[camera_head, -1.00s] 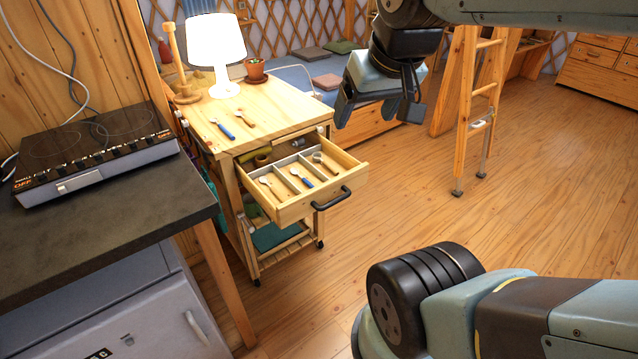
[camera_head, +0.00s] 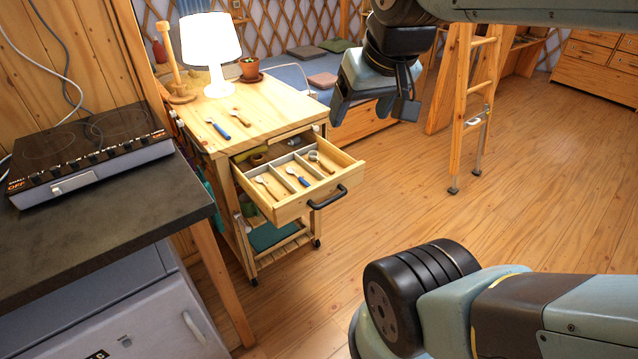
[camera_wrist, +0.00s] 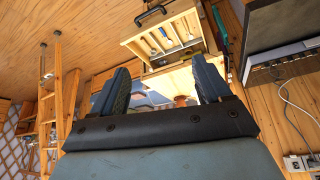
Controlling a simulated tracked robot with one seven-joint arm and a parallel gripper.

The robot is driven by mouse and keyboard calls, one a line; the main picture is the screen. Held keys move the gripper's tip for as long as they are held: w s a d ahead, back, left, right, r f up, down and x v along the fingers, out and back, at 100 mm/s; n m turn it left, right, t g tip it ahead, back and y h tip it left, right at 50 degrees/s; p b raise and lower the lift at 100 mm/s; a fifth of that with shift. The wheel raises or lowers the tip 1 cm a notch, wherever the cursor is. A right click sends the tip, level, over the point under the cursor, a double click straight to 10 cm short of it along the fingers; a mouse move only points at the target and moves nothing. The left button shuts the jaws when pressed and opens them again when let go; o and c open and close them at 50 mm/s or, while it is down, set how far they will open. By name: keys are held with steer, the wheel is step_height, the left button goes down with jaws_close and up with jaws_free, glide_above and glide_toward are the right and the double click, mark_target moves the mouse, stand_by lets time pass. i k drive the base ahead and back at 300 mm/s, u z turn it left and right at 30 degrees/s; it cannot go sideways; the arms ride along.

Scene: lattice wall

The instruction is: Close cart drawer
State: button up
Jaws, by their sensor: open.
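The wooden cart (camera_head: 232,130) stands left of centre in the head view. Its top drawer (camera_head: 290,209) is pulled out, with a black handle (camera_head: 328,197) on its front. Several utensils lie in the drawer's compartments. In the wrist view the open drawer (camera_wrist: 150,52) and its handle (camera_wrist: 151,15) show beyond the fingers. My gripper (camera_head: 372,108) is open and empty.
A dark counter with a cooktop (camera_head: 85,150) is at left. A wooden ladder (camera_head: 468,110) stands at right. The floor right of the drawer is clear.

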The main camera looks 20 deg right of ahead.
mark_target(326, 189)
steer(key=z, duration=1.35)
steer(key=k, duration=1)
steer(key=u, duration=1.35)
steer(key=i, duration=1)
steer(key=z, duration=0.05)
